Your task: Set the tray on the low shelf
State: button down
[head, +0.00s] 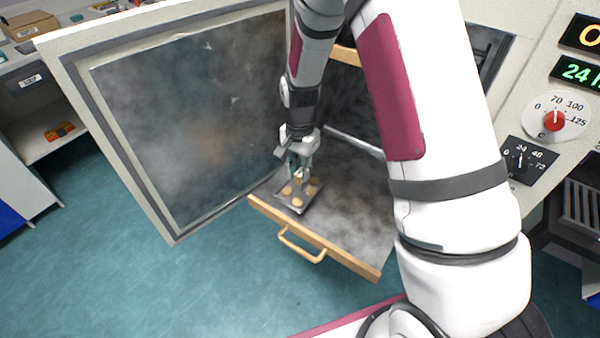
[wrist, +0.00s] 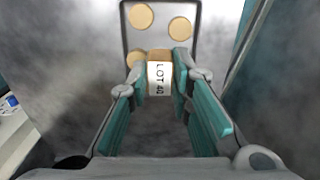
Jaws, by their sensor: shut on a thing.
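The tray (head: 298,193) is a small dark metal plate bearing several round tan discs. In the wrist view the tray (wrist: 160,38) lies just beyond my fingertips, with a tan block labelled "LOT 40" (wrist: 159,78) at its near edge. My gripper (head: 299,170) is shut on that block, and both fingers (wrist: 160,70) press its sides. The tray is over the left front part of the low shelf (head: 345,215), a grey surface with a wooden front edge. I cannot tell whether the tray touches the shelf. My arm hides part of the cabinet.
A cabinet door (head: 190,115) with a hazy pane stands open on the left. A wooden handle (head: 301,246) sticks out from the shelf front. A control panel with a red-centred dial (head: 555,121) is at the right. The shelf's right side is bare.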

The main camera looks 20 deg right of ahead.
jog(key=shift+f, duration=0.6)
jog(key=shift+f, duration=0.15)
jog(key=c, duration=1.4)
grip_release()
jog(key=shift+c, duration=0.2)
